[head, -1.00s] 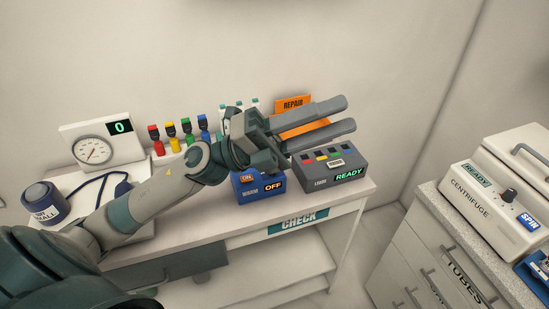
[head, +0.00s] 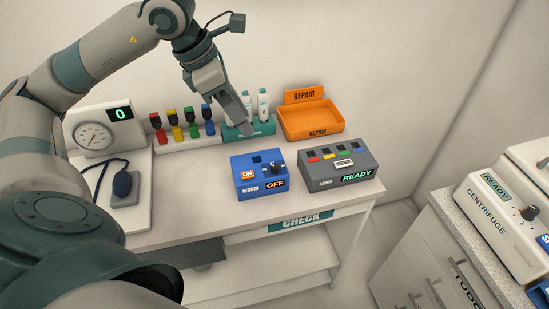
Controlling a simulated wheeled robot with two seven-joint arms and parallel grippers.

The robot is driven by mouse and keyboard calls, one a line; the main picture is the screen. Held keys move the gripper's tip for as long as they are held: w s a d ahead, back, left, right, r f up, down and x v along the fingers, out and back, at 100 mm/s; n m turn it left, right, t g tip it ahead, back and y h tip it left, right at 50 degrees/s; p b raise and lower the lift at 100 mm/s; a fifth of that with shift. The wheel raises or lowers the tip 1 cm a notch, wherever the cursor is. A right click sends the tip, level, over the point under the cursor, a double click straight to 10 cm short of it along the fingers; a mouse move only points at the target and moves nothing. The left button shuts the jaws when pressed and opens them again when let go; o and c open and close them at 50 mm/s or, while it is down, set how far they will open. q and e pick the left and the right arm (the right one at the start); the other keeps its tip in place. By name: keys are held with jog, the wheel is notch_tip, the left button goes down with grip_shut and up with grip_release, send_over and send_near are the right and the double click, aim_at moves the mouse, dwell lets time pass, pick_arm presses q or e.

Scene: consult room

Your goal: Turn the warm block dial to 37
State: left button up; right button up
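The warm block (head: 249,182) is a blue box near the table's front edge, marked WARM. It has an orange ON label, a display that reads OFF and a dark square hole in its top. Its black dial (head: 277,168) sits on the top, at the right; I cannot read where it points. My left gripper (head: 246,127) hangs fingers down above and behind the block, in front of the teal tube rack, apart from the dial. Its fingers overlap in this view, so the gap between them cannot be judged. My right gripper is out of view.
An orange REPAIR tray (head: 310,120), a teal rack (head: 262,129) with white tubes and several coloured bottles (head: 192,124) line the back. A gauge (head: 93,136) stands left; a centrifuge (head: 497,222) stands right.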

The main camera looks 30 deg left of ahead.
aim_at(275, 166)
pick_arm(q)
jog(key=shift+f, duration=0.1)
dwell(0.3)
jog(key=p+x, duration=0.5)
jog(key=x, duration=1.2)
jog(key=shift+s+f, duration=0.1)
jog(key=shift+f, duration=0.05)
grip_shut()
